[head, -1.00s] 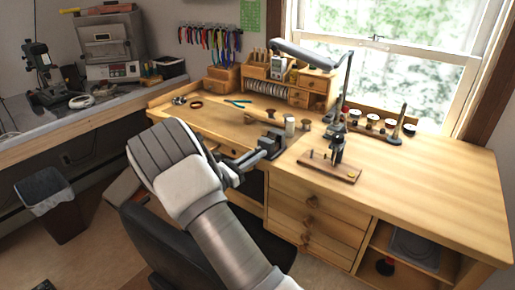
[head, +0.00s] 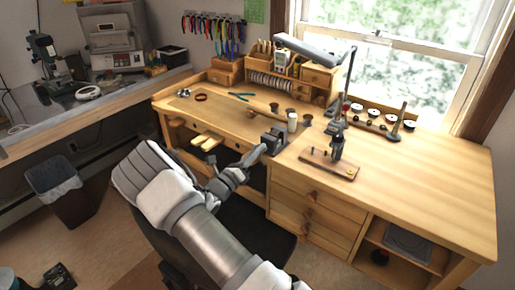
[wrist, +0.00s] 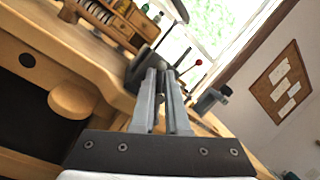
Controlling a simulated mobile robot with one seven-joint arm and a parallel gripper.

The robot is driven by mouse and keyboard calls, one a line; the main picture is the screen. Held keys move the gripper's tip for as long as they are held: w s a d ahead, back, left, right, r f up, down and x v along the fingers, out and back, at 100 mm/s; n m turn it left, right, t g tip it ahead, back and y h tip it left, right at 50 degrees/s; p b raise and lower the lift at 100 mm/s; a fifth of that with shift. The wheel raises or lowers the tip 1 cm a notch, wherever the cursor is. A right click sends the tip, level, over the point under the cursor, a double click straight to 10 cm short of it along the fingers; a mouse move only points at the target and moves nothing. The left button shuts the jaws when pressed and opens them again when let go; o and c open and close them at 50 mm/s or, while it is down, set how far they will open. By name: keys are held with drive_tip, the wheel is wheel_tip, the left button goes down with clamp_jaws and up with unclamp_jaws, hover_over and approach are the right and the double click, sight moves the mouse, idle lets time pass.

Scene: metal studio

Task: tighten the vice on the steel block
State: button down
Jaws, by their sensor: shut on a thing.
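The dark grey bench vice (head: 273,141) sits at the front edge of the wooden workbench, left of the drawers. My gripper (head: 256,155) reaches it from the front left, its fingertips at the vice's near side. In the wrist view my gripper (wrist: 166,72) has its two grey fingers close together, with the dark vice (wrist: 141,68) just beyond the tips. It is shut on what seems to be the vice handle, mostly hidden by the fingers. I cannot make out the steel block apart from the vice jaws.
A white cylinder (head: 292,121) stands just behind the vice. A wooden board with a small black tool (head: 329,163) lies to its right. The right part of the workbench (head: 435,170) is clear.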

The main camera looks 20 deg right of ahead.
drive_tip(key=shift+a+f, duration=0.1)
drive_tip(key=shift+f, duration=0.3)
drive_tip(key=c, duration=1)
unclamp_jaws()
drive_tip(key=shift+o, duration=0.2)
drive_tip(key=shift+r, duration=0.15)
drive_tip(key=shift+r, duration=0.15)
drive_tip(key=shift+r, duration=0.3)
drive_tip(key=r, duration=0.2)
drive_tip(key=d+r, duration=0.1)
drive_tip(key=r, duration=0.1)
drive_tip(key=shift+s, duration=0.4)
drive_tip(key=s+d+r+p, duration=0.1)
drive_tip(key=s+d+r, duration=0.5)
drive_tip(key=s+d, duration=0.1)
drive_tip(key=shift+d, duration=0.45)
